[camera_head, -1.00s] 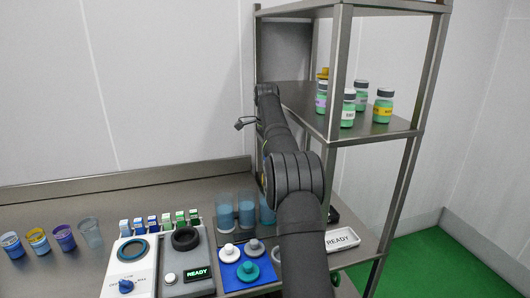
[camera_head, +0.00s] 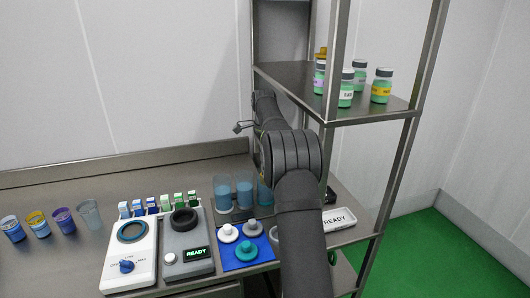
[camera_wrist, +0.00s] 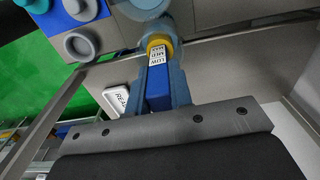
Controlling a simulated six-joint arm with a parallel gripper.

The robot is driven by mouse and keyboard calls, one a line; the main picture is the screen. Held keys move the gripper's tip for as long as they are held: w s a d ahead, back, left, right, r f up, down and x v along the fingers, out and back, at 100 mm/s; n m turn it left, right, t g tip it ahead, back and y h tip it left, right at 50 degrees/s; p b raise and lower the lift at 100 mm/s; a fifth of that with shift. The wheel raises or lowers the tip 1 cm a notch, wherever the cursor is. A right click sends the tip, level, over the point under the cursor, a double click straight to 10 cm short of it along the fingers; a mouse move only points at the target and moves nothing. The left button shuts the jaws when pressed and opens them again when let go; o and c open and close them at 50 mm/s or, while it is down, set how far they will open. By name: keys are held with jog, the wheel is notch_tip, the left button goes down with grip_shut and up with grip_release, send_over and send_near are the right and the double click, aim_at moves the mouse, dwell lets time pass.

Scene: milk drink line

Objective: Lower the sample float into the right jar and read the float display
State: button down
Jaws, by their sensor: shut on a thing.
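In the wrist view my gripper (camera_wrist: 159,78) is shut on a slim blue float (camera_wrist: 158,100) with a yellow collar and a white label reading LOW, MED and more. In the head view my arm hides the gripper and float. Three clear jars of blue liquid stand in a row: the left jar (camera_head: 222,196), the middle jar (camera_head: 244,196) and the right jar (camera_head: 264,196), which my arm partly covers.
A blue mat (camera_head: 232,267) with several round-knobbed lids lies in front of the jars. Left are a grey device with a READY screen (camera_head: 196,253), a white dial device (camera_head: 127,283), and several cups. A metal shelf (camera_head: 395,110) with bottles rises at right.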

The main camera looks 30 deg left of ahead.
jog(key=shift+f, duration=1.85)
jog(key=c, duration=1.2)
grip_release()
jog(key=shift+c, duration=0.6)
jog(key=shift+o, duration=0.2)
jog(key=shift+r, duration=0.6)
jog(key=o, duration=0.4)
jog(key=shift+r, duration=0.4)
jog(key=shift+c, duration=0.2)
jog(key=shift+r, duration=3.55)
